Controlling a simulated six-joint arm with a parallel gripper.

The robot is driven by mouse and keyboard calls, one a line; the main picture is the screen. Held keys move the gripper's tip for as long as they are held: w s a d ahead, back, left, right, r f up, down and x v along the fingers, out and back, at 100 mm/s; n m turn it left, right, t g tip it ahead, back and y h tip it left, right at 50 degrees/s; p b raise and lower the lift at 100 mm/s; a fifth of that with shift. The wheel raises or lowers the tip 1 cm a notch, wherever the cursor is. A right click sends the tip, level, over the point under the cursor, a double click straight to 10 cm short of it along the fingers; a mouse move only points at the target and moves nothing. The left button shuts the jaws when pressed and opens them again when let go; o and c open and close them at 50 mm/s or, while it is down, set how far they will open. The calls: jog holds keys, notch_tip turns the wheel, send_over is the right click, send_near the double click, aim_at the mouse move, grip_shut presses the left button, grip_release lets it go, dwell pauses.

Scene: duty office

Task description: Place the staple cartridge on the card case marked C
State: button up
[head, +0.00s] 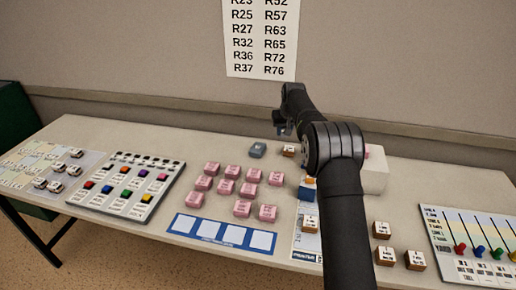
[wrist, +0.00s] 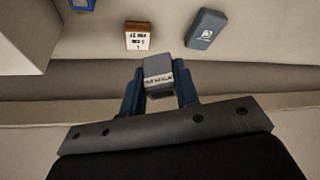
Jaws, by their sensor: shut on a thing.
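My gripper (wrist: 159,88) is shut on a small grey block with a pale printed label, which looks like the staple cartridge (wrist: 157,68). In the head view my gripper (head: 281,129) is raised over the back of the table; the held block is too small to make out there. A blue-grey case (wrist: 206,29) with a white mark lies apart from the held block, up and to the right in the wrist view. It also shows at the table's back in the head view (head: 258,150), left of my gripper. Its mark is too small to read surely.
A brown block with a white label (wrist: 138,36) lies beside the case. Several pink blocks (head: 226,186) fill the middle of the table. A white box (head: 374,176) stands right, partly behind my arm. A blue card with white squares (head: 222,234) lies at the front.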

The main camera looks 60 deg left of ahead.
send_over(256, 150)
jog(key=d, duration=0.2)
jog(key=f, duration=0.6)
jog(key=shift+s+a+f, duration=0.25)
jog(key=shift+f, duration=2.15)
jog(key=shift+f, duration=0.15)
jog(key=o, duration=1)
jog(key=shift+c, duration=0.2)
jog(key=shift+s+d+r, duration=0.1)
jog(key=shift+r, duration=0.5)
jog(key=v, duration=1.1)
jog(key=shift+d+f, duration=0.1)
jog(key=shift+d, duration=0.05)
